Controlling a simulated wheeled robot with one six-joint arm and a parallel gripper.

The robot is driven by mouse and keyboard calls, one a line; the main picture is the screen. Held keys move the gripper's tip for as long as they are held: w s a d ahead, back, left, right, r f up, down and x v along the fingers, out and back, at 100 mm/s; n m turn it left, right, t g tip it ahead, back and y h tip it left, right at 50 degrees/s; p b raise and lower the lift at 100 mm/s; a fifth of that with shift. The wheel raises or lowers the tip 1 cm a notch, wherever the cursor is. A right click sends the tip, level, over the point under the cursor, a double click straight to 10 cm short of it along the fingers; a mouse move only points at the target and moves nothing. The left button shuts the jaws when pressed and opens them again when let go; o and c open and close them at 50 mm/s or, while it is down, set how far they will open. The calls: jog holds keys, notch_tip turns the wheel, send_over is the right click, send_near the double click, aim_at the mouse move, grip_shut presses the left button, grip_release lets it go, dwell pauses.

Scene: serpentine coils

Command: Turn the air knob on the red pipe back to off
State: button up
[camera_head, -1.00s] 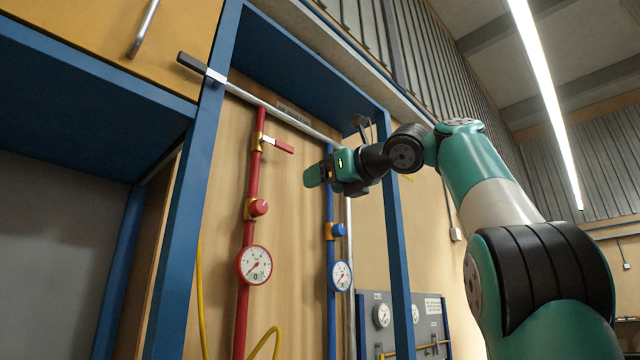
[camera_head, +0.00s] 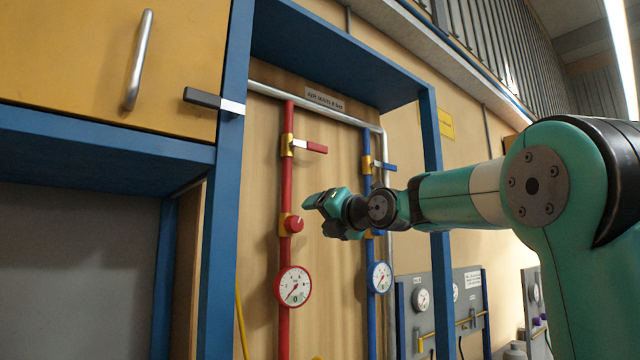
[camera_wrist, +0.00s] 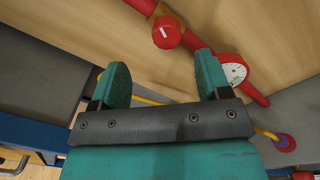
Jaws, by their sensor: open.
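The red pipe (camera_head: 286,180) runs upright on the wooden panel. Its round red knob (camera_head: 293,223) sits on a brass fitting below a red-handled lever valve (camera_head: 308,146) and above a white gauge (camera_head: 293,286). My gripper (camera_head: 312,200) is right beside the knob in the head view, pointing left. In the wrist view my gripper (camera_wrist: 160,70) is open and empty, apart from the knob. The gauge (camera_wrist: 230,72) is partly behind the right finger.
A blue pipe (camera_head: 366,200) with its blue lever (camera_head: 383,166) and gauge (camera_head: 379,277) stands to the right, partly behind my arm. A blue frame post (camera_head: 226,200) stands left of the red pipe. A black-ended lever (camera_head: 205,98) juts out at the upper left.

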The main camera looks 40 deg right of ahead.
aim_at(297, 224)
jog(key=shift+m, duration=0.3)
jog(key=w+p, duration=0.1)
jog(key=w, duration=0.1)
jog(key=w+f+p, duration=0.1)
jog(key=w+p, duration=0.1)
jog(key=w, duration=0.1)
jog(key=w+p, duration=0.1)
jog(key=w, duration=0.2)
jog(key=shift+w+a+f, duration=0.15)
jog(key=shift+a+f, duration=0.05)
jog(key=shift+a, duration=0.2)
jog(key=shift+w+r, duration=0.1)
jog(key=shift+w, duration=0.35)
jog(key=c, duration=1.1)
jog(key=shift+f+n+b, duration=0.2)
jog(key=shift+n+b, duration=0.3)
jog(key=shift+b, duration=0.35)
jog(key=shift+c, duration=0.2)
jog(key=shift+n+b, duration=0.9)
jog(key=shift+b, duration=0.2)
jog(key=shift+r, duration=0.1)
